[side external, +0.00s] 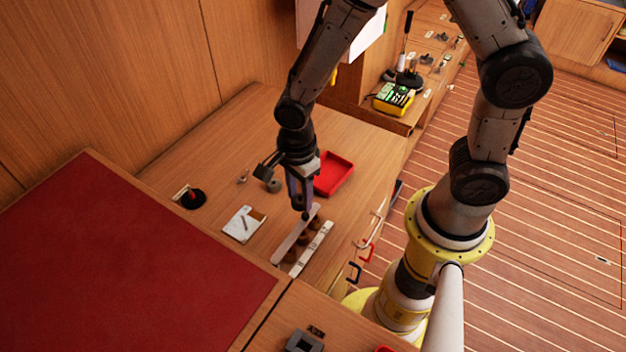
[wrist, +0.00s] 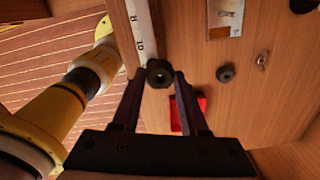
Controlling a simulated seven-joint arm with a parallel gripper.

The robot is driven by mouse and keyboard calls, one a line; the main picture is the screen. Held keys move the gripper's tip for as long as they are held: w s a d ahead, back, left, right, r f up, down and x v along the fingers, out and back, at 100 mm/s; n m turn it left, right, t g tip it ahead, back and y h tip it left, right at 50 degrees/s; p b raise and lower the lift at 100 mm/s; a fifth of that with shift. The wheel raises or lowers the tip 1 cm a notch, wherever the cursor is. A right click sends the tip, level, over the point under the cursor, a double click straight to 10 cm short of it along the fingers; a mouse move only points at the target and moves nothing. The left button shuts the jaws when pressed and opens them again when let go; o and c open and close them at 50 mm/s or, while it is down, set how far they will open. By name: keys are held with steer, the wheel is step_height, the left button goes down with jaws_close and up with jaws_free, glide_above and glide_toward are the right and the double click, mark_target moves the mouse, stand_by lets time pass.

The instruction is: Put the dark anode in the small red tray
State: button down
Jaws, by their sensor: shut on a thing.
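A dark round anode (wrist: 159,73) with a hole in its middle sits between my fingertips in the wrist view. My gripper (side external: 306,212) is shut on it, above the table near the far end of the pale strips. The anode shows in the side view only as a small dark shape (side external: 305,216) at the fingertips. The small red tray (side external: 335,175) lies on the table behind and to the right of my gripper; I see no object in its visible part. In the wrist view a finger partly hides the tray (wrist: 201,108).
Brown round pieces (side external: 303,251) sit between a pale strip and a marked white strip (side external: 312,249). A dark ring (wrist: 225,73), a small metal fitting (wrist: 262,58), a white card (side external: 244,224) and a black round item (side external: 193,199) lie left. Bare wood surrounds them.

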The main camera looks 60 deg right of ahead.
steer(key=s+d+m, duration=0.1)
steer(key=s+d, duration=0.3)
steer(key=d, duration=0.4)
steer(key=s+d+m, duration=0.2)
steer(key=s+d, duration=0.3)
steer(key=d, duration=0.2)
glide_above(327, 176)
steer(key=s, duration=0.1)
steer(key=f, duration=0.8)
steer(key=shift+a+f, duration=0.1)
steer(key=shift+a, duration=0.1)
steer(key=shift+w+d+f, duration=0.2)
steer(key=shift+w+f, duration=0.3)
steer(key=shift+f, duration=1.7)
steer(key=shift+c, duration=2.2)
jaws_free()
steer(key=shift+f, duration=0.15)
